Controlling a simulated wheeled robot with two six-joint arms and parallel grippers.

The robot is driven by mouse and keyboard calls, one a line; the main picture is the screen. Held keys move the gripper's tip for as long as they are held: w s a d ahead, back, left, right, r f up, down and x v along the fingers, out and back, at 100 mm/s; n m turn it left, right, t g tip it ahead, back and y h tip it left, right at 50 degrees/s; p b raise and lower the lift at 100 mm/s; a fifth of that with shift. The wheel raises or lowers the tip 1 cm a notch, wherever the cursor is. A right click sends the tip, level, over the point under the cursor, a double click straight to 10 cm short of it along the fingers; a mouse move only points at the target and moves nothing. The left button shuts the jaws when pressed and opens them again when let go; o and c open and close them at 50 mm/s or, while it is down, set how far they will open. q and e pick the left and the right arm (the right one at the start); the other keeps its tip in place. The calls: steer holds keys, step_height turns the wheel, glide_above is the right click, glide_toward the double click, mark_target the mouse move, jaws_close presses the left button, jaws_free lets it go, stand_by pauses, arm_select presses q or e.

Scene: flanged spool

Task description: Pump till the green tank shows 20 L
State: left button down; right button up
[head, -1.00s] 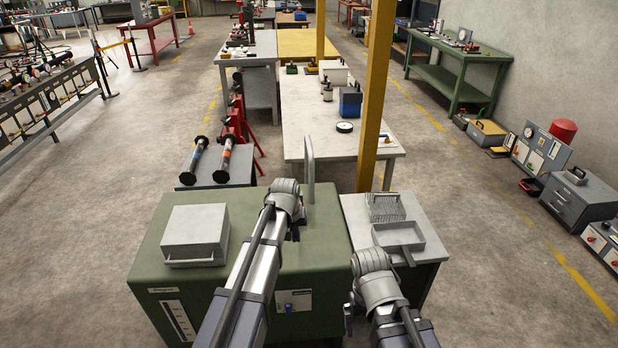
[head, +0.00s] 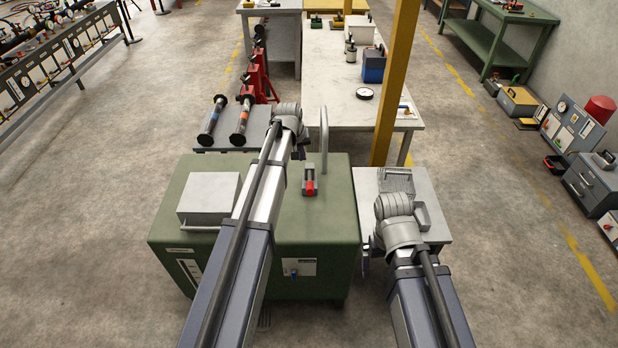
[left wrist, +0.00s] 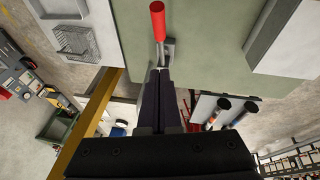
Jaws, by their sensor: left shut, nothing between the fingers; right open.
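The green tank (head: 335,215) stands in front of me. A pale gauge strip (head: 190,270) on its front is partly cut off by my left arm, and its reading is too small to make out. A red-handled lever (head: 310,186) on a grey mount stands on the tank's top; it also shows in the left wrist view (left wrist: 157,22). My left gripper (left wrist: 163,74) is shut and empty, its fingertips close to the lever's mount, apart from the red grip. My right gripper (head: 365,257) is open, mostly hidden by its wrist, beside the right-hand cabinet.
A grey box (head: 208,195) and an upright curved handle (head: 324,135) are on the tank's top. A small cabinet (head: 440,232) with a wire basket and tray stands at right. Spools (head: 212,122) lie behind. A yellow post (head: 393,95) rises behind the cabinet.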

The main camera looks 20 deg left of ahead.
arm_select(q)
steer(key=shift+w+f, duration=0.1)
steer(key=shift+f, duration=0.05)
steer(key=b, duration=1)
glide_above(310, 184)
steer(key=a, duration=0.2)
steer(key=f, duration=1)
steer(key=shift+w+d, duration=0.2)
steer(key=shift+w, duration=0.15)
steer(key=shift+s+d+f+b, duration=0.2)
steer(key=shift+s+f+b, duration=0.1)
steer(key=shift+f+b, duration=0.25)
steer(key=shift+s+d+f+b, duration=0.2)
steer(key=shift+s+f+b, duration=0.15)
steer(key=shift+b, duration=0.2)
steer(key=shift+s+d+f+b, duration=0.15)
steer(key=shift+d+f+b, duration=0.05)
steer(key=shift+f+b, duration=0.2)
